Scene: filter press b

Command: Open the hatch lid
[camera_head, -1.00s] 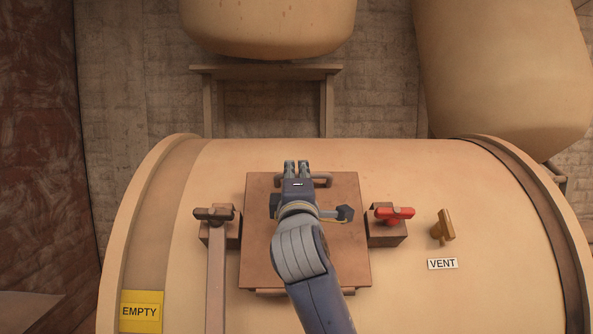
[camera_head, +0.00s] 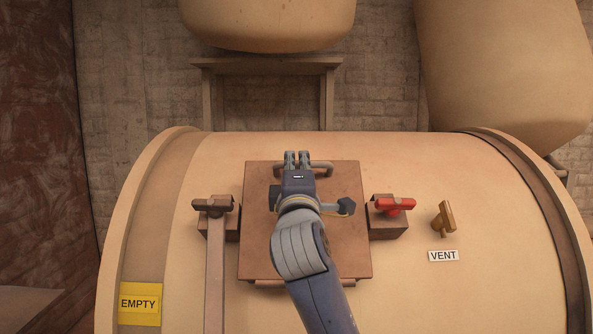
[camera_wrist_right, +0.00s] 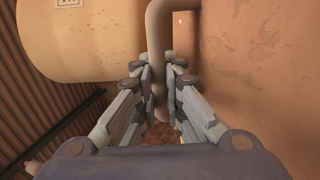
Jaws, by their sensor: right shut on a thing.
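The hatch lid (camera_head: 345,220) is a brown square plate on top of the cream tank, with a bar handle (camera_head: 322,167) along its far edge. Its far edge looks slightly raised; the gap itself is hidden. My right gripper (camera_head: 297,158) is shut on the handle at the lid's far side, and my arm covers the lid's middle. In the right wrist view the handle (camera_wrist_right: 158,30) runs between the fingers, with a brown surface, probably the lid (camera_wrist_right: 255,60), at the right. My left gripper is not in view.
A red-handled clamp (camera_head: 392,205) stands right of the lid, with a brass vent valve (camera_head: 444,218) beyond it. A long-barred clamp (camera_head: 213,207) stands at the left. A yellow EMPTY label (camera_head: 140,303) is on the tank (camera_head: 420,165). Rounded vessels (camera_head: 500,70) hang behind.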

